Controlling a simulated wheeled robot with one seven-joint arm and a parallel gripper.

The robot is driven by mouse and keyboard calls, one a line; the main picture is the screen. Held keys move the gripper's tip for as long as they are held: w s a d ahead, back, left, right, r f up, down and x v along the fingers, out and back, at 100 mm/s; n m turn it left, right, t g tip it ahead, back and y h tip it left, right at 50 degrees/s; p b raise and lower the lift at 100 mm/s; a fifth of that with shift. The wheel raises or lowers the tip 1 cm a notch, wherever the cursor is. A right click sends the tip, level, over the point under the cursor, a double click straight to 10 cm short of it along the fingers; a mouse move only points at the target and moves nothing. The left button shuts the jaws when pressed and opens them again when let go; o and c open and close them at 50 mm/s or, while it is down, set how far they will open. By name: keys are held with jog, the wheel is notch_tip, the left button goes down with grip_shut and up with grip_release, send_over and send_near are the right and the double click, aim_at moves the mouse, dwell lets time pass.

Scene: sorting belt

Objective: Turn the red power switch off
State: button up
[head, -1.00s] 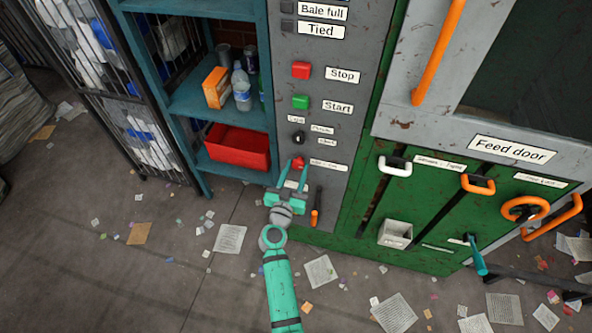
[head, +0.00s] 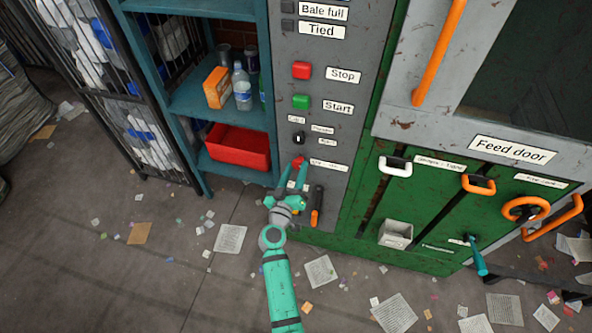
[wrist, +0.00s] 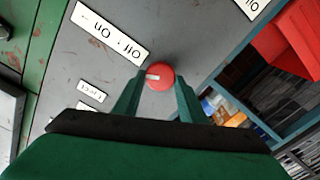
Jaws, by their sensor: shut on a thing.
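The red power switch (wrist: 160,75) is a round red knob with a pale mark on its face, on the grey control panel. It also shows in the head view (head: 298,161), low on the panel, partly hidden by my gripper. A label (wrist: 112,33) reading "Off" and "On" sits beside it, upside down in the wrist view. My gripper (wrist: 158,84) has one finger on each side of the knob and is shut on it. In the head view my gripper (head: 297,176) reaches up to the panel from below.
Above the switch are a black selector knob (head: 298,138), a green Start button (head: 300,102) and a red Stop button (head: 301,70). An orange-ended lever (head: 316,210) is close right of my gripper. A shelf with a red bin (head: 238,148) stands left.

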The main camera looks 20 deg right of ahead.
jog(key=n, duration=0.6)
jog(key=shift+w+a+f+n, duration=0.1)
jog(key=shift+a+n, duration=0.05)
jog(key=shift+n, duration=0.15)
jog(key=n, duration=0.5)
jog(key=shift+f+n, duration=0.15)
jog(key=shift+n, duration=0.25)
jog(key=o, duration=1)
jog(key=v, duration=1.1)
jog(key=shift+w, duration=0.1)
